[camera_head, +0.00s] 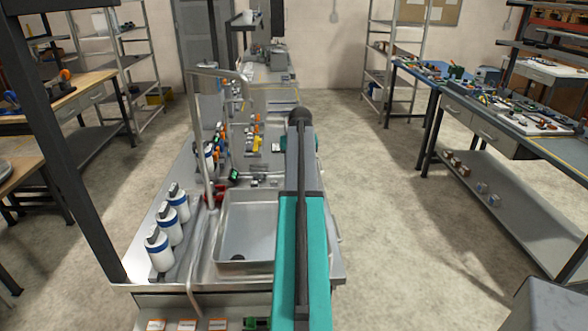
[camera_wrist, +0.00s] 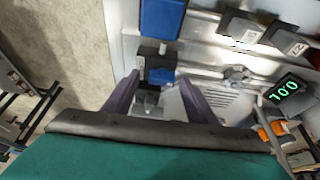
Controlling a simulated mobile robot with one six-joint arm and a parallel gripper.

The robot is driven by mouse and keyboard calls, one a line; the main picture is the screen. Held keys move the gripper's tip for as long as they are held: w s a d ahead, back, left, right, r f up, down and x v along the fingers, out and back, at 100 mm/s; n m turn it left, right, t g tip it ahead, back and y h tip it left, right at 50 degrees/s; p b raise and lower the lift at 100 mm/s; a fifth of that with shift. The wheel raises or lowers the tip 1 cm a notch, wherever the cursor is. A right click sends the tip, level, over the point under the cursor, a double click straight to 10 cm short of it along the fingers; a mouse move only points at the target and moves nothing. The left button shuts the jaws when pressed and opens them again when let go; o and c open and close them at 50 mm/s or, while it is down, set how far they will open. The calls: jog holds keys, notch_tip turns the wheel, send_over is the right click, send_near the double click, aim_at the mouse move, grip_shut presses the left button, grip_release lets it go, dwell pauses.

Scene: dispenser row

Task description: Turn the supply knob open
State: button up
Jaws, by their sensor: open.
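In the wrist view, my gripper (camera_wrist: 160,86) is open, with its two dark fingers apart. A dark block with a blue part (camera_wrist: 161,75) lies between and just beyond the fingertips. A small grey fitting (camera_wrist: 148,98) shows between the fingers. I cannot tell which of these, if either, is the supply knob, or whether a finger touches anything. In the head view, my arm hides the gripper and what is in front of it.
In the wrist view, a blue block (camera_wrist: 162,18), grey labelled blocks (camera_wrist: 240,28) and a green "100" display (camera_wrist: 285,91) lie around the gripper. In the head view, a steel sink (camera_head: 223,264) and white bottles (camera_head: 159,250) stand left of my arm. Open floor (camera_head: 385,230) lies right.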

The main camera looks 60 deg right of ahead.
jog(key=shift+r, duration=0.1)
jog(key=b+v, duration=0.2)
jog(key=v, duration=1.1)
jog(key=shift+r, duration=0.3)
jog(key=shift+s, duration=0.1)
